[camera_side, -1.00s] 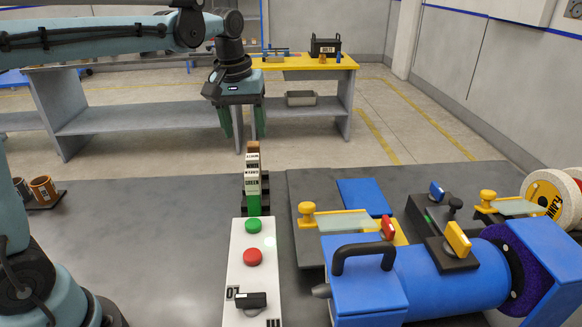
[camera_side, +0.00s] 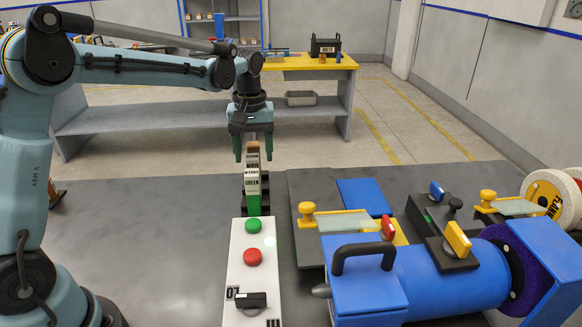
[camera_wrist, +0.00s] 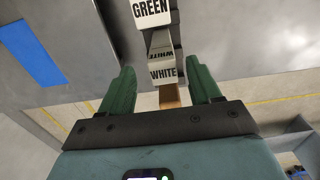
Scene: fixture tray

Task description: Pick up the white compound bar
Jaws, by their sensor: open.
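The white compound bar (camera_side: 253,170) stands in a row behind the green bar (camera_side: 253,198), with a brown bar (camera_side: 253,146) behind it. In the wrist view, the white bar (camera_wrist: 162,62) has WHITE lettering, with the GREEN-lettered bar (camera_wrist: 151,12) beyond it and the brown bar (camera_wrist: 169,97) nearer me. My gripper (camera_side: 253,156) is open and points down over the back of the row. In the wrist view, its green fingers (camera_wrist: 162,68) lie to either side of the row, with gaps showing. The white bar's lower part is hidden behind the green bar.
A white control panel (camera_side: 248,273) with green and red buttons lies in front of the row. A blue polishing machine (camera_side: 420,275) fills the right. The dark table at left (camera_side: 150,240) is mostly clear. A yellow-topped bench (camera_side: 300,62) stands far behind.

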